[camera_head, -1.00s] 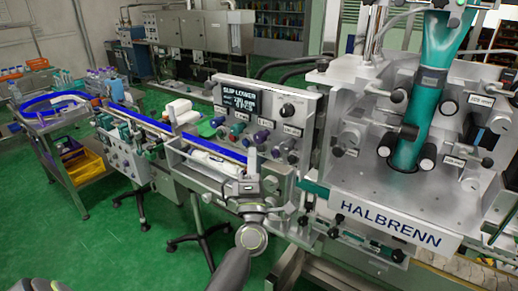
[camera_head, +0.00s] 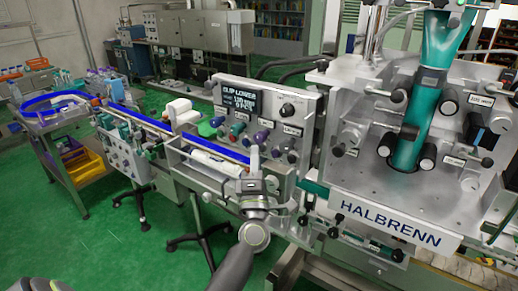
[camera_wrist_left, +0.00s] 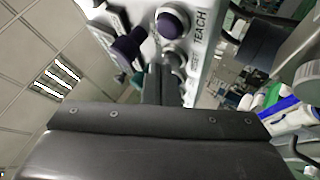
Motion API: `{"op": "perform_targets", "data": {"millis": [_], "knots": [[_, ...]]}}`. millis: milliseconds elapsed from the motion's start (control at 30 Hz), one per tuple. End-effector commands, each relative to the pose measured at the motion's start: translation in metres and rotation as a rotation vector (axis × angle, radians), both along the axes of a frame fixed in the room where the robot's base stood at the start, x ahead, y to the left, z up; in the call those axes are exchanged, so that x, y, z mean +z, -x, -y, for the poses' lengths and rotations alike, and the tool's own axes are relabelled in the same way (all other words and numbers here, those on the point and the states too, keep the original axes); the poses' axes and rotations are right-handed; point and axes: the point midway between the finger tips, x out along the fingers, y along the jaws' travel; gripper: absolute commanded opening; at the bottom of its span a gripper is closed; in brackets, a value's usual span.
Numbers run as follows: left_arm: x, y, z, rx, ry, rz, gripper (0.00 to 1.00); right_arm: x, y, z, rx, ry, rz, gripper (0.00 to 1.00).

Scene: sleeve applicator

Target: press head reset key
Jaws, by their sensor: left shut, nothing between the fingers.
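The grey control panel (camera_head: 268,105) carries a lit display, a black knob and a row of coloured keys with small labels. I cannot read which one is the head reset key. My left gripper (camera_head: 254,158) is shut and empty, its tip pointing up just in front of the panel's lower row. In the left wrist view the shut fingers (camera_wrist_left: 158,84) reach toward the panel face. A purple knob (camera_wrist_left: 128,46) stands left of them, and a purple button (camera_wrist_left: 172,22) beside the word TEACH stands above. A green key shows partly behind the fingers. I cannot tell whether the fingertip touches a key.
The HALBRENN machine (camera_head: 390,222) with its green sleeve column (camera_head: 420,95) stands close on the right. A conveyor with a blue guide (camera_head: 140,118) runs off to the left. A white roll (camera_head: 207,160) lies below the panel. Green floor is open at lower left.

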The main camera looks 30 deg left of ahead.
Motion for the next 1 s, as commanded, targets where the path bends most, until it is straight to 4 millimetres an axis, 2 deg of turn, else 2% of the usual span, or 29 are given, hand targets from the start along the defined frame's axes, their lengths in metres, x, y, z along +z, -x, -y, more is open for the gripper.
{"op": "perform_targets", "data": {"millis": [533,1000], "knots": [[0.0,-0.003,0.0,-0.001,-0.001,0.0,0.0,0.0,0.0,0.0,0.0,0.0,0.0,0.43],[0.0,0.014,-0.001,-0.001,0.001,0.0,0.0,0.006,0.0,-0.001,0.0,-0.001,0.0,0.43]]}}
